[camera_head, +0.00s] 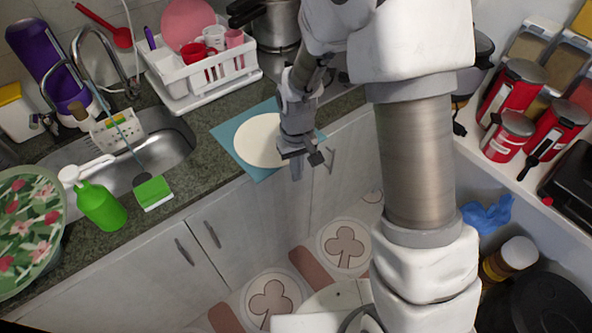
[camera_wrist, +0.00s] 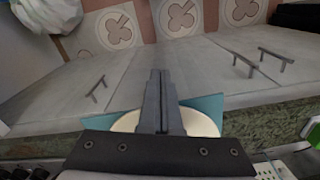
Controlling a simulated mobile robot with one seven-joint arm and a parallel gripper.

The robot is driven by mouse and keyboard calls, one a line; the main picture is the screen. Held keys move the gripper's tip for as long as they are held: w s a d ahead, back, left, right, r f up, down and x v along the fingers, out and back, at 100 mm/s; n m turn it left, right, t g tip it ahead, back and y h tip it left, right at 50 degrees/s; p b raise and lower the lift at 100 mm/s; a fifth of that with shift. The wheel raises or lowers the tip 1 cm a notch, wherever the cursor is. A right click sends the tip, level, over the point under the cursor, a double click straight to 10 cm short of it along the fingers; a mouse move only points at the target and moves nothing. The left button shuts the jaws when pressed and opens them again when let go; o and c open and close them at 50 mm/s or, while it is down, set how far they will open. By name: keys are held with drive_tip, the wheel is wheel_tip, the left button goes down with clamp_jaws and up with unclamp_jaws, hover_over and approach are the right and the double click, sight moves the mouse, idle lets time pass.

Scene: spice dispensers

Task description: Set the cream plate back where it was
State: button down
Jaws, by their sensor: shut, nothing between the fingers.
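The cream plate (camera_head: 258,141) lies flat on a blue mat (camera_head: 226,133) on the dark green counter, near its front edge. In the wrist view the plate (camera_wrist: 203,124) and the blue mat (camera_wrist: 209,105) show partly behind my gripper (camera_wrist: 160,75). My gripper (camera_head: 297,172) is shut and empty. In the head view it hangs at the right side of the plate and hides part of the plate's right edge and the mat. I cannot tell whether it touches the plate.
A white dish rack (camera_head: 205,75) stands behind the mat. The sink (camera_head: 150,160), a green spray bottle (camera_head: 100,206) and a green sponge (camera_head: 152,192) are to the left. A pot (camera_head: 277,25) stands behind. Red canisters (camera_head: 513,90) line the right shelf. Cabinet doors (camera_head: 210,240) drop below the counter.

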wheel_tip(320, 180, up, 10)
drive_tip(key=s, duration=0.1)
idle(0.4)
drive_tip(key=shift+d, duration=0.1)
drive_tip(key=c, duration=1.3)
unclamp_jaws()
drive_tip(key=shift+f+p, duration=0.1)
drive_tip(key=shift+p, duration=0.2)
